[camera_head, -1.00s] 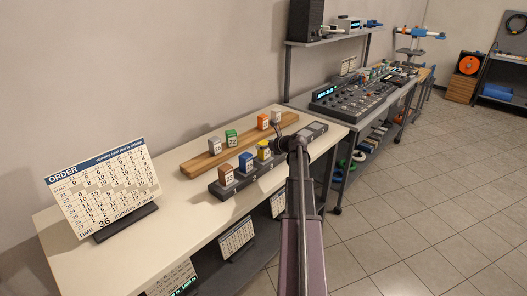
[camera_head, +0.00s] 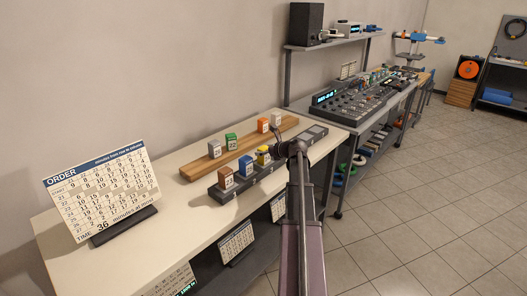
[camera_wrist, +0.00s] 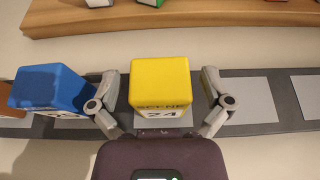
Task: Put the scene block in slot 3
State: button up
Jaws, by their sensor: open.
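The yellow scene block (camera_wrist: 160,82), lettered "SCENE 24", stands upright on a pale slot plate of the dark rail (camera_wrist: 60,148). It is third from the left end of the rail, beside the blue block (camera_wrist: 50,90). My gripper (camera_wrist: 160,98) is open, one finger on each side of the yellow block, with small gaps on both sides. In the head view the yellow block (camera_head: 263,156) shows just left of my gripper (camera_head: 279,152), which partly hides the rail there. Slot numbers are too small to read.
A brown block (camera_head: 226,177) stands at the rail's left end. Slot plates right of the yellow block are bare. A wooden board (camera_head: 200,168) behind holds several blocks. An order board (camera_head: 100,190) stands at the table's left.

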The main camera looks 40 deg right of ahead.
jog(key=shift+r, duration=0.1)
jog(key=shift+r, duration=0.15)
jog(key=p+v, duration=0.4)
jog(key=v, duration=0.8)
jog(key=shift+p, duration=0.4)
jog(key=shift+d, duration=0.1)
